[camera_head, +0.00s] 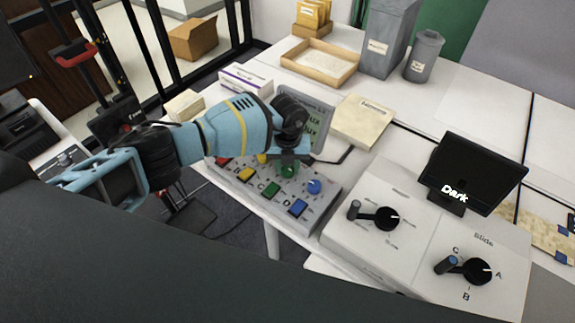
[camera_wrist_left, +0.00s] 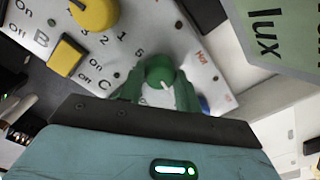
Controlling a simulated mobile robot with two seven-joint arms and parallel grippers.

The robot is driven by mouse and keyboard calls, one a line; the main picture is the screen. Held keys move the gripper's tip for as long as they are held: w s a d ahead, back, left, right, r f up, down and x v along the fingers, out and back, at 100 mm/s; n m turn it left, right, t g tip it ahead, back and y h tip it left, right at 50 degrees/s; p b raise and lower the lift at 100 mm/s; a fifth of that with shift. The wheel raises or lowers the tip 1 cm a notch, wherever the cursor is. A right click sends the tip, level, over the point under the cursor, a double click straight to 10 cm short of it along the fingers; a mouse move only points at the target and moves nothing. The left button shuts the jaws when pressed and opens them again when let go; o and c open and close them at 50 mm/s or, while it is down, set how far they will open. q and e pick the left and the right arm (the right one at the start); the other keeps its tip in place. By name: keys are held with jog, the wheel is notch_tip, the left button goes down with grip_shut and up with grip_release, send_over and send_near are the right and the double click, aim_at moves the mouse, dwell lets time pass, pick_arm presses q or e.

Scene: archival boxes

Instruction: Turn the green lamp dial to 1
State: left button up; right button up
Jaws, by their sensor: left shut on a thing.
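The green lamp dial (camera_head: 289,171) sits on the grey control panel (camera_head: 318,212), in the row behind the coloured square buttons. My left gripper (camera_head: 288,160) comes down over it from above and is shut on it. In the left wrist view the round green dial (camera_wrist_left: 160,72) shows between the fingers, with a short white pointer mark on it. Small printed numbers lie around it, partly hidden by the gripper; I cannot tell which number the pointer meets. My right gripper is not in view.
A yellow dial (camera_wrist_left: 95,12) and a blue dial (camera_head: 314,186) flank the green one. A display reading "lux" (camera_head: 318,122) stands close behind my gripper. A box with black knobs (camera_head: 380,217) and a small "Dark" screen (camera_head: 472,172) are to the right.

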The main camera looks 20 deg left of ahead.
aim_at(288, 168)
pick_arm(q)
jog(key=shift+r, duration=0.1)
jog(key=o, duration=0.9)
jog(key=shift+o, duration=0.4)
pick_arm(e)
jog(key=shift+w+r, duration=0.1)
pick_arm(q)
jog(key=shift+r, duration=0.4)
notch_tip(288, 168, up, 6)
jog(key=shift+w+r+p, duration=0.1)
jog(key=shift+p, duration=0.35)
jog(key=shift+r, duration=0.35)
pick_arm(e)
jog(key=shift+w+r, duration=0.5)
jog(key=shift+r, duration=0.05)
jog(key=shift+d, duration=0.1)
